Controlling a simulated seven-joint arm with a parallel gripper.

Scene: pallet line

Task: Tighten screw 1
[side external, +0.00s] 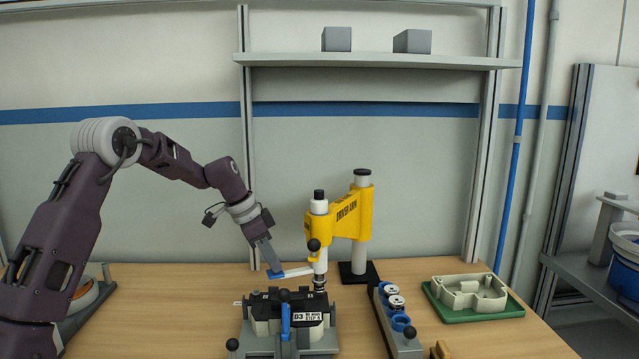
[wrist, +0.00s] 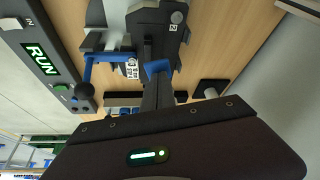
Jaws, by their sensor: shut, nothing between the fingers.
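The yellow driver arm (side external: 346,213) stands behind the fixture (side external: 262,340). Its white spindle (side external: 320,262) points down, with the dark tip close over the right end of the black part (side external: 268,303); contact cannot be told. A pale lever runs left from the spindle to a blue end (side external: 275,274). My gripper (side external: 273,267) is shut and empty, its fingertips at or just above that blue end; touching cannot be told. In the wrist view my fingers (wrist: 157,92) lie near a blue piece (wrist: 158,68). Screw 1 cannot be made out.
A blue clamp lever (side external: 285,318) stands upright at the fixture's front. A rack (side external: 400,338) with blue rings is to the right, then a green tray (side external: 475,314) holding a beige housing (side external: 468,293). The wrist view shows a panel reading RUN (wrist: 42,60). Bare table lies around the tray.

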